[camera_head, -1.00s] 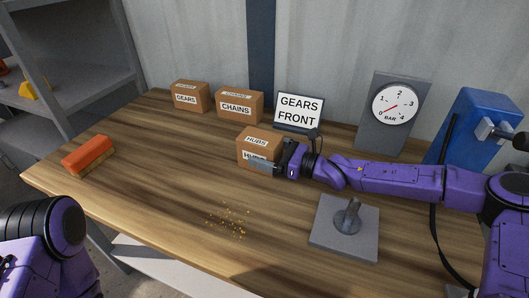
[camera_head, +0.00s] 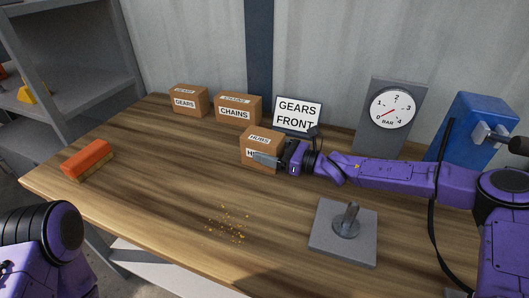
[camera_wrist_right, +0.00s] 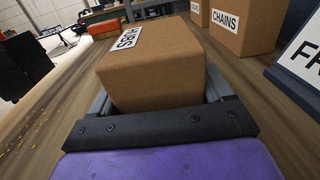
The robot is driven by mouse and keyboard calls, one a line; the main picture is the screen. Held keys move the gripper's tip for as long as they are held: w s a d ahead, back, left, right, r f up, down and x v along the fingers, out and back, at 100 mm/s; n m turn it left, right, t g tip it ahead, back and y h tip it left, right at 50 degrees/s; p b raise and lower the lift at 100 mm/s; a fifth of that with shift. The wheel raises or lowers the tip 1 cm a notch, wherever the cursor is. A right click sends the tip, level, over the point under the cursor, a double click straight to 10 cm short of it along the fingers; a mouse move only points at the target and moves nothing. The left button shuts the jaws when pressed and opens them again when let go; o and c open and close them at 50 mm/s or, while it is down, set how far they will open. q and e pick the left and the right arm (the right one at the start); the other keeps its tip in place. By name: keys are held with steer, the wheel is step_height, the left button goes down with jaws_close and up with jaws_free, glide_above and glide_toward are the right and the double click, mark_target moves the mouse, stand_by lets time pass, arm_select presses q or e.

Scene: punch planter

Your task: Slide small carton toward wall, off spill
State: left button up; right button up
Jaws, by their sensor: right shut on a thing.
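The small brown carton marked HUBS (camera_head: 261,137) stands on the wooden bench, in front of the sign and close to the cartons at the back. My right gripper (camera_head: 268,158) is shut on it, one finger across its front face. In the right wrist view the carton (camera_wrist_right: 155,70) sits between the two fingers; its underside is hidden. The spill of yellow grains (camera_head: 228,225) lies nearer the front edge, apart from the carton, and its edge shows in the wrist view (camera_wrist_right: 30,127). My left gripper is out of view; only part of my left arm shows.
Cartons marked GEARS (camera_head: 188,100) and CHAINS (camera_head: 238,108) and a GEARS FRONT sign (camera_head: 298,114) stand by the wall. A brush (camera_head: 87,160) lies at left. A grey plate with a post (camera_head: 345,233), a gauge (camera_head: 393,110) and a blue box (camera_head: 473,130) are at right.

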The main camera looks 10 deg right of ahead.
steer(key=shift+w+d, duration=0.45)
steer(key=shift+w, duration=0.2)
steer(key=shift+w+d, duration=0.45)
steer(key=shift+w, duration=0.2)
